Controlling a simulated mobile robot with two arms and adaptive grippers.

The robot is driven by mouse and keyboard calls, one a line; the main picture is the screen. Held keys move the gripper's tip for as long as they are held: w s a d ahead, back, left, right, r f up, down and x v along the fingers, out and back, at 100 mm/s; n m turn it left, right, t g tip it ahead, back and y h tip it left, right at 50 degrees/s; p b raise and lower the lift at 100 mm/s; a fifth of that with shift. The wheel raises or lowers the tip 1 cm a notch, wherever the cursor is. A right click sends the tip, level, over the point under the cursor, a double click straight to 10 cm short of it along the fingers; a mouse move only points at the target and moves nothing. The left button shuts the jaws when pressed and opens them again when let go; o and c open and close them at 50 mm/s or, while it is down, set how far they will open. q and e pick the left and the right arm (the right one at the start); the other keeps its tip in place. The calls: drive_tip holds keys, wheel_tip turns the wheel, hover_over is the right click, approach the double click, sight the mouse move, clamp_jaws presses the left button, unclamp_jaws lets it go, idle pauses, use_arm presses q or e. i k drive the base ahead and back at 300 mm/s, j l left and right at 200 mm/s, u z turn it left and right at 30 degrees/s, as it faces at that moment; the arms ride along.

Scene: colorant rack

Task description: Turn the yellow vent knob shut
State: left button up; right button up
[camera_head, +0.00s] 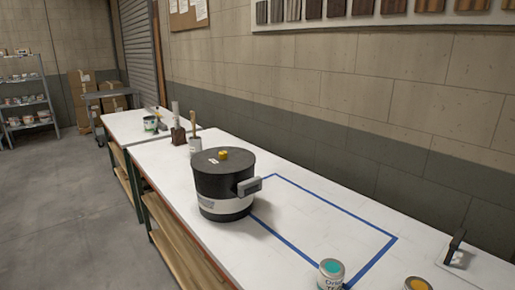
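The yellow vent knob (223,155) sits on top of the dark lid of a black round pot (222,184). The pot stands upright on the white workbench and has a pale label band and a grey side handle (249,187). The knob is small in this view, and I cannot tell whether it is turned open or shut. Neither of my grippers shows in the head view.
Blue tape (330,208) outlines a clear rectangle right of the pot. A teal paint can (331,273) and a yellow one (418,284) stand at the front edge of the picture. Brush holders (195,146) stand behind the pot. A dark-handled tool (455,247) lies right.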

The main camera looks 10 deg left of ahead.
sight(223, 154)
drive_tip(key=i+j+z, duration=0.2)
drive_tip(key=j, duration=0.2)
drive_tip(key=i+j+z, duration=0.15)
drive_tip(key=j, duration=0.25)
drive_tip(key=j+z, duration=0.2)
drive_tip(key=j, duration=0.2)
drive_tip(key=i+j+z, duration=0.15)
drive_tip(key=j, duration=0.3)
